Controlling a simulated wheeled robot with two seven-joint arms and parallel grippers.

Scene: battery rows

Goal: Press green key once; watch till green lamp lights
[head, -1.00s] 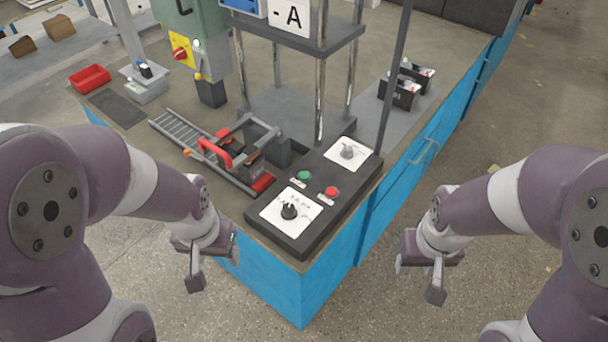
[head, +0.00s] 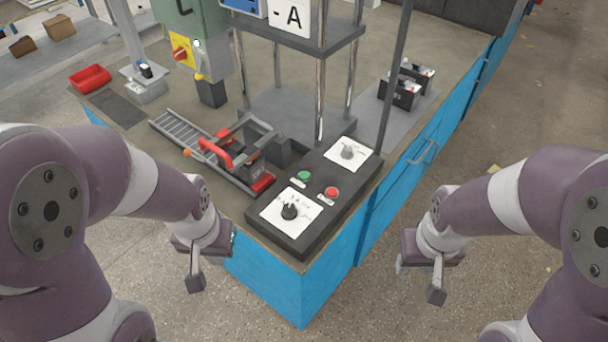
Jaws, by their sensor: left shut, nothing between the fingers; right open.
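The green key (head: 304,176) is a round button on the dark control panel (head: 292,242) at the near corner of the bench. A red button (head: 331,193) sits to its right. Two dials on white plates flank them, a near black one (head: 289,211) and a far grey one (head: 347,151). I cannot make out a separate lit green lamp. A small pale light (head: 197,44) shows on the green-grey cabinet. My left gripper (head: 194,284) is shut and empty, left of the panel and off the bench. My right gripper (head: 436,296) is open and empty, right of the bench.
A rail fixture with a red handle (head: 218,153) stands left of the panel. A press frame with steel posts (head: 320,100) rises behind it. Black batteries (head: 398,93) stand at the right back, and a red bin (head: 90,78) at the left. Floor is clear in front.

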